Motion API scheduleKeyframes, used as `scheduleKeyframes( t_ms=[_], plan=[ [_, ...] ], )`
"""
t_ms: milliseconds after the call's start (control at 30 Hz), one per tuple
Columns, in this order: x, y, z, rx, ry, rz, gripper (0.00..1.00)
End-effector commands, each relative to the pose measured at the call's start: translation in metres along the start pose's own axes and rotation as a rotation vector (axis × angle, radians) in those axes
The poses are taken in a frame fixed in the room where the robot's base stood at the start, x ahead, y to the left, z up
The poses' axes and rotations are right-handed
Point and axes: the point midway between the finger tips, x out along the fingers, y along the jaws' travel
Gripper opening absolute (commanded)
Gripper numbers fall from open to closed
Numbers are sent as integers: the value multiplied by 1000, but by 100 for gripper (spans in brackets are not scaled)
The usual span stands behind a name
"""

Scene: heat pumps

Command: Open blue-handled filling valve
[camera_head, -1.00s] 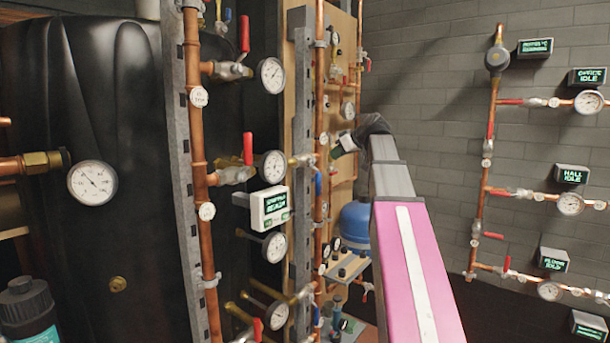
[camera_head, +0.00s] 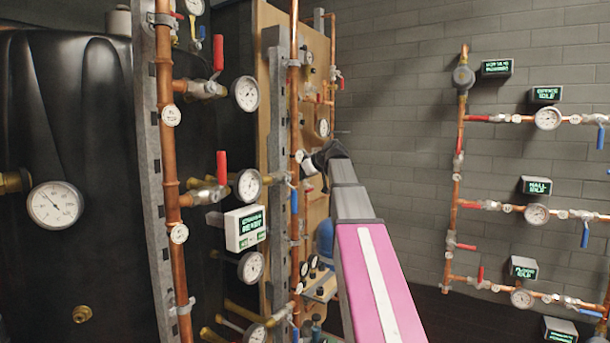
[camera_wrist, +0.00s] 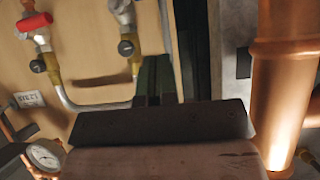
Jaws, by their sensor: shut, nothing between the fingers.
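Several blue valve handles show in the head view; I cannot tell which is the filling valve's. One blue handle (camera_head: 294,198) hangs on the middle copper pipe, just below and left of my gripper. Other blue handles (camera_head: 585,234) are on the right wall's pipework. My gripper (camera_head: 309,165) is beside the middle pipe, partly hidden by my arm; contact cannot be told. In the wrist view its dark fingers (camera_wrist: 155,75) are together and empty in front of the wooden board. No blue handle shows in that view.
A copper pipe (camera_wrist: 285,85) stands close on the right in the wrist view. A red-handled valve (camera_wrist: 36,24), bent metal tubing (camera_wrist: 85,105) and a gauge (camera_wrist: 44,154) are on the left. The black tank (camera_head: 90,120) fills the head view's left side.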

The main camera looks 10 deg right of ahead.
Motion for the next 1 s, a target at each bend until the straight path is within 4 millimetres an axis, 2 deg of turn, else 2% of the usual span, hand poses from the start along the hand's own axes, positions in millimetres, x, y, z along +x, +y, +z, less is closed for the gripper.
scheduleKeyframes(
  t_ms=[33, 233, 400, 600, 1000],
  plan=[
    [11, 0, -1, 0, -1, -3, 0],
    [48, 0, -1, 0, 0, -2, 0],
    [62, -1, 18, 1, 0, -1, 0],
    [71, 0, 27, 0, 0, -1, 0],
    [73, -1, 30, 0, 0, 0, 0]
  ],
)
